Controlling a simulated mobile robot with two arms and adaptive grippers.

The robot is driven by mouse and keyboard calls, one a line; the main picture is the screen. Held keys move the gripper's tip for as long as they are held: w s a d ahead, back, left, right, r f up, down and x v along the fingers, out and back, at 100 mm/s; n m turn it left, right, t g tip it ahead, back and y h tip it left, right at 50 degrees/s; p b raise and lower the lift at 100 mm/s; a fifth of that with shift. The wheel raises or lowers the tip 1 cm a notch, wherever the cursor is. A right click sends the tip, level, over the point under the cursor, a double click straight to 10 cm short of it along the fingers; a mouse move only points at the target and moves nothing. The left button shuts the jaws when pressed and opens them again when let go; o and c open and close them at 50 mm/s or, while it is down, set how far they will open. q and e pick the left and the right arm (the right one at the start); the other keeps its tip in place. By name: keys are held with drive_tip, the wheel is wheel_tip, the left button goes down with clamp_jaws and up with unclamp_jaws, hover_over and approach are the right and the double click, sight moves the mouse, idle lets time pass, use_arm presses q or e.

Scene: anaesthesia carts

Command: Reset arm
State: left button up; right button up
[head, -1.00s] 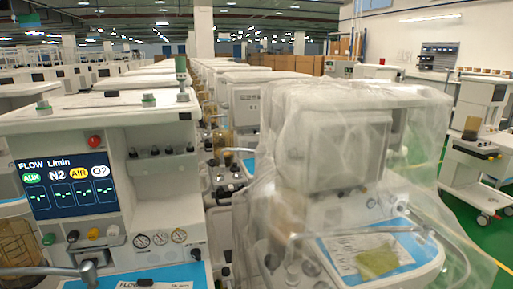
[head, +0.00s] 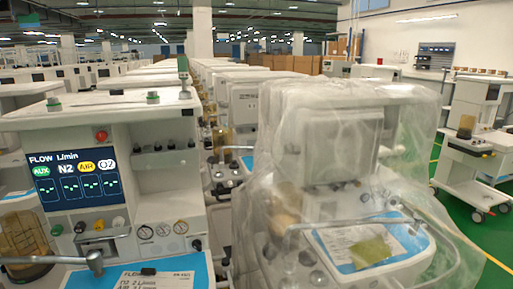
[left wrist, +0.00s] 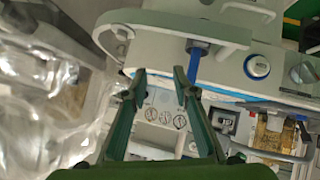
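My left gripper (left wrist: 157,76) shows in the left wrist view. Its two dark green fingers are apart with nothing between them. Beyond them are a cart's panel with several round gauges (left wrist: 165,117), a grey shelf edge (left wrist: 180,30) and a blue post (left wrist: 197,55). I cannot tell the gap between the fingertips and the cart, or whether they touch it. Neither of my arms shows in the head view, and my right gripper is in no view.
A cart with a lit flow display (head: 75,178) stands at left, with a paper sheet (head: 160,281) on its blue worktop. A plastic-wrapped cart (head: 330,150) stands close at right. Rows of carts fill the back.

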use_arm(q)
drive_tip(key=s+f+m+g, duration=0.2)
drive_tip(key=s+m+g, duration=0.15)
drive_tip(key=s, duration=0.65)
drive_tip(key=s+f+m+g, duration=0.2)
drive_tip(key=s+m+g, duration=0.15)
drive_tip(key=s, duration=0.75)
wheel_tip(320, 180, down, 24)
drive_tip(key=g, duration=0.1)
drive_tip(key=s+a+f+g, duration=0.1)
drive_tip(key=s+a+f, duration=0.1)
drive_tip(key=s+f, duration=1.6)
drive_tip(key=shift+s+a, duration=0.25)
drive_tip(key=shift+a, duration=0.1)
